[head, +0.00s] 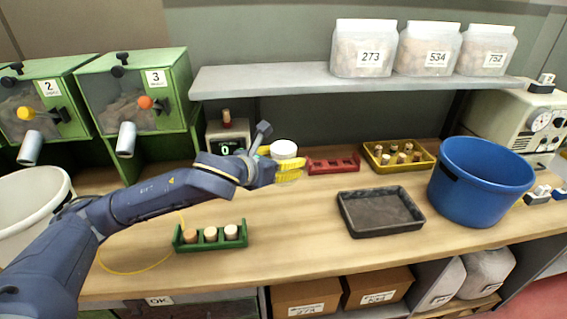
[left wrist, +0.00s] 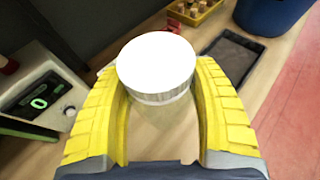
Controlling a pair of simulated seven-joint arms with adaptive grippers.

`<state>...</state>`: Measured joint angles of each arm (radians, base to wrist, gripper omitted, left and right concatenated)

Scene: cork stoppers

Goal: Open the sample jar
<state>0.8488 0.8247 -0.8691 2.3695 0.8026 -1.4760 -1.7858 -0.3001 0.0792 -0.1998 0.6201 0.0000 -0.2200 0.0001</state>
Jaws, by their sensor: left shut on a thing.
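The lid is on the jar. I cannot tell whether the jar's base touches the bench. My right gripper is in neither view.
A scale with a green display (head: 228,146) is left of the jar, a red rack (head: 333,165) right of it. A yellow tray of corks (head: 425,165), black tray (head: 380,212) and blue tub (head: 480,185) stand further right. A green cork rack (head: 210,243) is in front.

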